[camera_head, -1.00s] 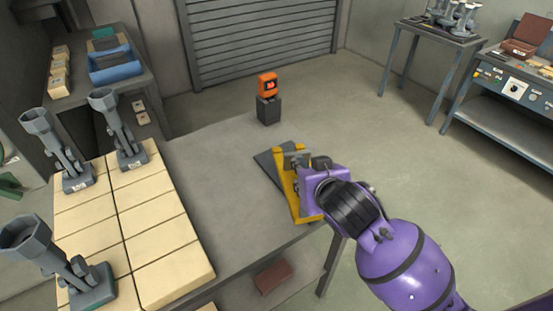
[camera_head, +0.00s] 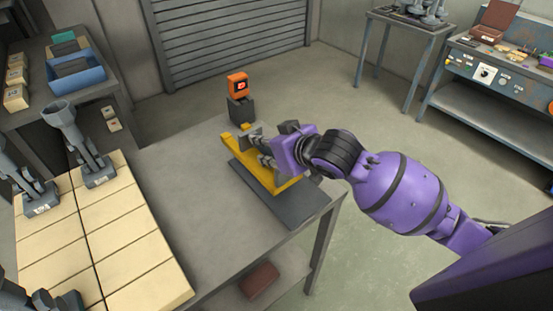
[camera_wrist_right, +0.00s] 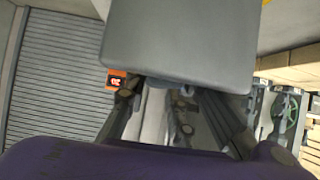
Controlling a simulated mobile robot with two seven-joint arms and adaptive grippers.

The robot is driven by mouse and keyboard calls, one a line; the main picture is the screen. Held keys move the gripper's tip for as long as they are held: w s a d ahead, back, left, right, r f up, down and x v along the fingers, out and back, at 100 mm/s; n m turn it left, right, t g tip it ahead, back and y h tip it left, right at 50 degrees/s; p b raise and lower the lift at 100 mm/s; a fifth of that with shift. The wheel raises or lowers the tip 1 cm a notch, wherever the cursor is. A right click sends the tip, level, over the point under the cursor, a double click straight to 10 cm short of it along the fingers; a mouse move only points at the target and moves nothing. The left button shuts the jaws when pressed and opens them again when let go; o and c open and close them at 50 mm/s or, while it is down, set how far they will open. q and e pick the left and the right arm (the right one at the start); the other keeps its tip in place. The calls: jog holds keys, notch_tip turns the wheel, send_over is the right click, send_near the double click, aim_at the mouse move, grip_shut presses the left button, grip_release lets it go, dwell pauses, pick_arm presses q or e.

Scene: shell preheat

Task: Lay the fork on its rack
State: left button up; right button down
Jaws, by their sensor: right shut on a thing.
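The yellow fork (camera_head: 255,165) is over a dark flat plate (camera_head: 295,212) on the grey table, which looks like its rack. The fork's far end reaches past the plate's far left edge. I cannot tell whether the fork touches the plate or hangs just above it. My right gripper (camera_head: 264,150) comes in from the right and is shut on the fork. My left gripper is not in view.
An orange device (camera_head: 237,86) on a dark block stands behind the fork. Pale bricks (camera_head: 125,235) with grey cup-topped pieces (camera_head: 85,145) fill the table's left. The table between bricks and plate is clear. A blue tray (camera_head: 75,72) lies back left, and a console (camera_head: 490,75) stands back right.

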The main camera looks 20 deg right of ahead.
jog(key=shift+w+d+f, duration=0.25)
jog(key=shift+d+f, duration=0.7)
jog(key=shift+f, duration=0.1)
jog(key=f, duration=0.3)
jog(key=shift+w+d+f, duration=0.1)
jog(key=shift+d, duration=0.25)
jog(key=shift+f, duration=0.3)
jog(key=shift+f, duration=0.1)
jog(key=c, duration=1.5)
grip_release()
jog(key=shift+f, duration=0.1)
jog(key=v, duration=1.2)
